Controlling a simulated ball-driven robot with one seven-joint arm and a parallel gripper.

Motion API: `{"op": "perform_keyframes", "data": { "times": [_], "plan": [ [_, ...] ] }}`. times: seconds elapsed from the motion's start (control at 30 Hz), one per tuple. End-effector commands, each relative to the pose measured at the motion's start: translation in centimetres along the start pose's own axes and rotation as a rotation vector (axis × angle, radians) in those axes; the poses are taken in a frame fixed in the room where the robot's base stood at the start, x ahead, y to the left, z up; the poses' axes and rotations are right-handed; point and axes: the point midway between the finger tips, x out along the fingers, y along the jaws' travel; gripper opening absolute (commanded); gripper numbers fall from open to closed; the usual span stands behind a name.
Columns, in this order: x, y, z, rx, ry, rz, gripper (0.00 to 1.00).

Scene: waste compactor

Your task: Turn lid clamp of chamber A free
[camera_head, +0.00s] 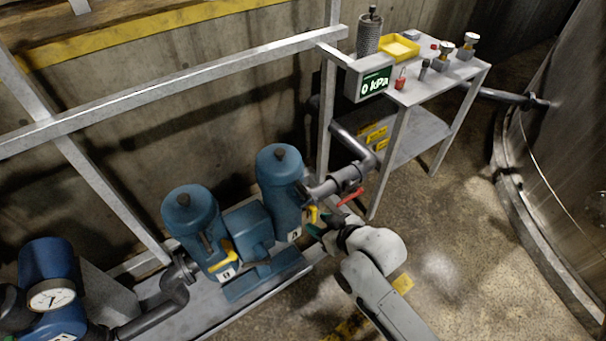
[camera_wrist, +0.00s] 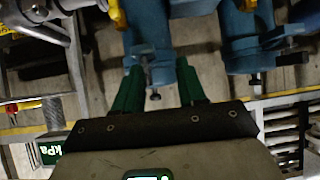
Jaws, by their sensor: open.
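Two blue filter chambers stand side by side in the head view, the right one (camera_head: 279,185) and the left one (camera_head: 190,222). Each has a dark knob on top and a small white tag; I cannot read the tag letters surely. My gripper (camera_head: 318,230) is low in front of the right chamber. In the wrist view my gripper (camera_wrist: 158,72) is open, its two green fingers either side of a small grey clamp bolt (camera_wrist: 155,95) at the end of the near blue chamber (camera_wrist: 148,30). I cannot tell whether the fingers touch it. The bolt is hidden in the head view.
A yellow lever (camera_head: 312,214) and a red lever (camera_head: 350,196) are on the pipework close to my gripper. Another yellow lever (camera_head: 228,252) is on the left chamber. A display (camera_head: 370,82) reads 0 kPa beside a workbench (camera_head: 440,78). The floor at right is clear.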

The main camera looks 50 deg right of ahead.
Motion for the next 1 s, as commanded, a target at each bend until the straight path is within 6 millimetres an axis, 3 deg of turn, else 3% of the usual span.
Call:
{"op": "perform_keyframes", "data": {
  "times": [0.03,0.1,0.37,1.0],
  "plan": [
    [-0.5,0.8,-1.8,0.011,0.054,0.016,0.4],
    [-0.6,1.7,-3.1,0.022,0.124,0.034,0.4],
    [-0.4,3.0,-4.8,0.035,0.226,0.063,0.4],
    [8.7,3.5,-6.9,0.035,0.225,0.062,0.4]
  ]
}}
